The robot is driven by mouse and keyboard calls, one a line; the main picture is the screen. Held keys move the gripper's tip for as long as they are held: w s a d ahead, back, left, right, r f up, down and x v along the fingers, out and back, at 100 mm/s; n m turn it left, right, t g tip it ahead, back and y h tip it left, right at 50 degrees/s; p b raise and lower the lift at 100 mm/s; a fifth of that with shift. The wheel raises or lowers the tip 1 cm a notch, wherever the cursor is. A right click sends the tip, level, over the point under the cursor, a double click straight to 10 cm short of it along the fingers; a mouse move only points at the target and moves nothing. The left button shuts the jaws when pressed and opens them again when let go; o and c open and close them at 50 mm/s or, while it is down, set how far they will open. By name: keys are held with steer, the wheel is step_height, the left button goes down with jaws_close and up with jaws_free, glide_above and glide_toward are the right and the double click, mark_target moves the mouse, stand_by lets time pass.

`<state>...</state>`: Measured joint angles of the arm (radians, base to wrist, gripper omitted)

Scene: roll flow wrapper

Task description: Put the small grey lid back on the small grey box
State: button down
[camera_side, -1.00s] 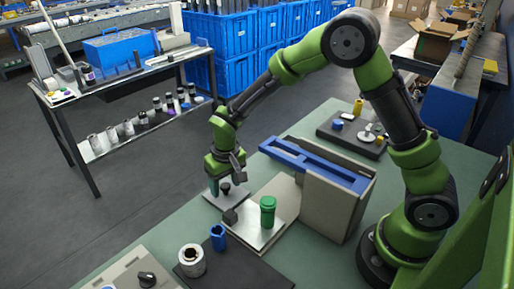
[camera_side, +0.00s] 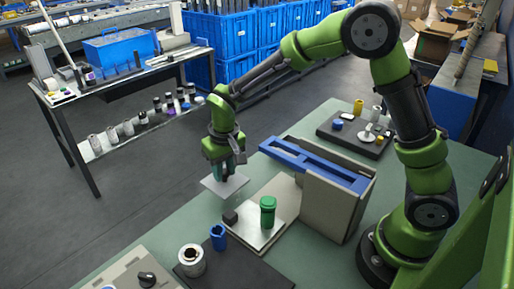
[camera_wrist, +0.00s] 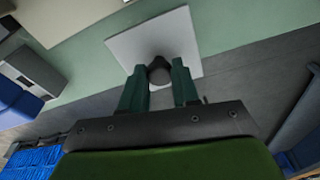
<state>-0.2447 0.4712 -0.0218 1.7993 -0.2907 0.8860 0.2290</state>
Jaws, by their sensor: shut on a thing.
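My gripper (camera_side: 225,172) is shut on the dark knob (camera_wrist: 159,70) of the small grey lid (camera_side: 224,187). The lid is a thin, flat, light-grey square plate and hangs below the fingers, above the left edge of the green table. In the wrist view the lid (camera_wrist: 127,48) spreads beyond both green fingertips. A grey box-like housing (camera_side: 331,206) with a blue frame on top stands to the right of the gripper, apart from the lid. I cannot tell for certain which body is the small grey box.
A light-grey plate (camera_side: 262,234) bears a green capped cylinder (camera_side: 268,212) and a dark block (camera_side: 230,217). A blue cup (camera_side: 218,237) and a white roll (camera_side: 192,260) stand in front. A dark tray (camera_side: 345,146) with small parts lies behind. The left table strip is bare.

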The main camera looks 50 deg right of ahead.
mark_target(224, 169)
steer(key=r, duration=0.4)
steer(key=shift+d+r, duration=0.2)
steer(key=d, duration=0.2)
steer(key=d+r+m, duration=0.1)
steer(key=shift+w+d, duration=0.25)
steer(key=shift+w, duration=0.1)
steer(key=s+d+r+m+g+h, duration=0.1)
steer(key=s+d+m, duration=0.1)
steer(key=d+m, duration=0.7)
steer(key=s+d+r+m, duration=0.15)
steer(key=d+m, duration=0.35)
steer(key=d, duration=0.7)
steer(key=shift+s+d+f+m+g, duration=0.1)
steer(key=shift+s+f+m+g, duration=0.1)
steer(key=shift+f+m, duration=0.9)
steer(key=shift+s+d+f+m+g, duration=0.15)
steer(key=shift+f+m, duration=0.25)
steer(key=shift+f, duration=1.25)
steer(key=shift+f, duration=0.95)
steer(key=shift+f, duration=0.35)
steer(key=shift+f, duration=0.1)
